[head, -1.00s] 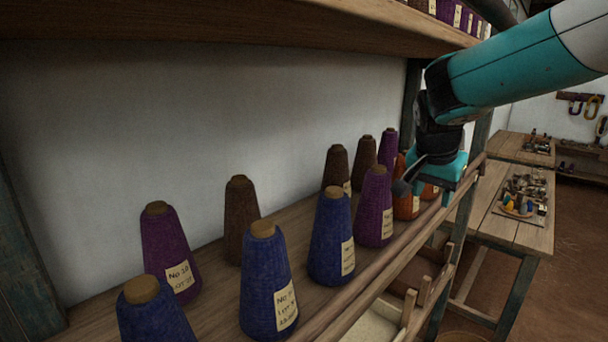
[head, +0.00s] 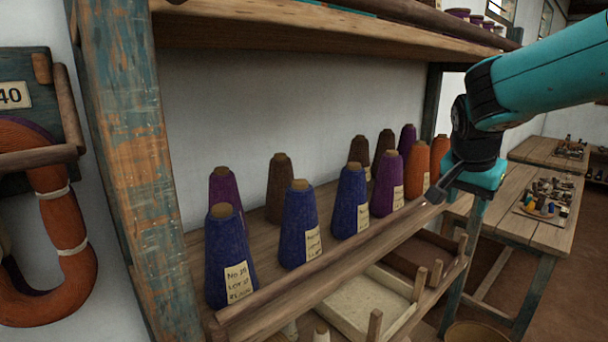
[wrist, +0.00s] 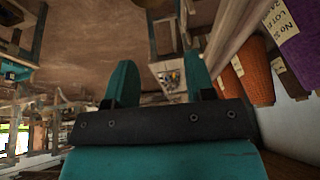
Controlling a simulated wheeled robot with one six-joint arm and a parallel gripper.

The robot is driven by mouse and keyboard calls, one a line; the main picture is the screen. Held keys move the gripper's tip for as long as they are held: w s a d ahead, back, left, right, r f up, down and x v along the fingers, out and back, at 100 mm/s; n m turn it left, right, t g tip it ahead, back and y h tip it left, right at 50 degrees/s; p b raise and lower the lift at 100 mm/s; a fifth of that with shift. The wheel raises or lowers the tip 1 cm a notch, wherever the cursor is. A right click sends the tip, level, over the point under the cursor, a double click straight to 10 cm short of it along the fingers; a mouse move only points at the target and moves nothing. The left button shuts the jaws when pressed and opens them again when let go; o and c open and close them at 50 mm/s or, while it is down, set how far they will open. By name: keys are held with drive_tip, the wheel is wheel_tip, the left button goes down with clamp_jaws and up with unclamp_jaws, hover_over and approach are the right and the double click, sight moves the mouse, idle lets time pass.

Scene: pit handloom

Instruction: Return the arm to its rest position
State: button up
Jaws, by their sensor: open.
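My gripper (head: 436,193) is at the right in the head view, just in front of the shelf's front rail near the orange cones. In the wrist view my gripper (wrist: 162,84) shows two teal fingers spread apart with nothing between them. Purple (head: 387,184), orange (head: 416,170) and blue (head: 350,202) yarn cones stand upright on the shelf, left of and behind my gripper. An orange cone (wrist: 257,72) and a purple cone (wrist: 293,45) show at the right of the wrist view.
The shelf's front rail (head: 330,258) runs close to my gripper. An upper shelf board (head: 300,32) hangs above the cones. A worn post (head: 125,150) and an orange yarn hank (head: 62,225) are at the left. Wooden tables (head: 500,225) stand at the right, with open floor beside them.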

drive_tip(key=s+a+f+n+g+y+b, duration=0.1)
drive_tip(key=s+a+f+n+b, duration=0.3)
drive_tip(key=s, duration=0.6)
drive_tip(key=s+a+f+n+g+y+b, duration=0.1)
drive_tip(key=s+a+f+n+y+b, duration=0.2)
drive_tip(key=s, duration=0.7)
drive_tip(key=s+a+f+n+g+y+b, duration=0.1)
drive_tip(key=s+a+f+n+y+b, duration=0.2)
drive_tip(key=s+a+f+n+b, duration=0.3)
drive_tip(key=s+a+f+n, duration=0.2)
drive_tip(key=s+f+n, duration=0.1)
drive_tip(key=n, duration=0.1)
drive_tip(key=shift+s+a+f+g+b, duration=0.3)
drive_tip(key=shift+s+f+b, duration=0.05)
drive_tip(key=shift+s+b, duration=0.05)
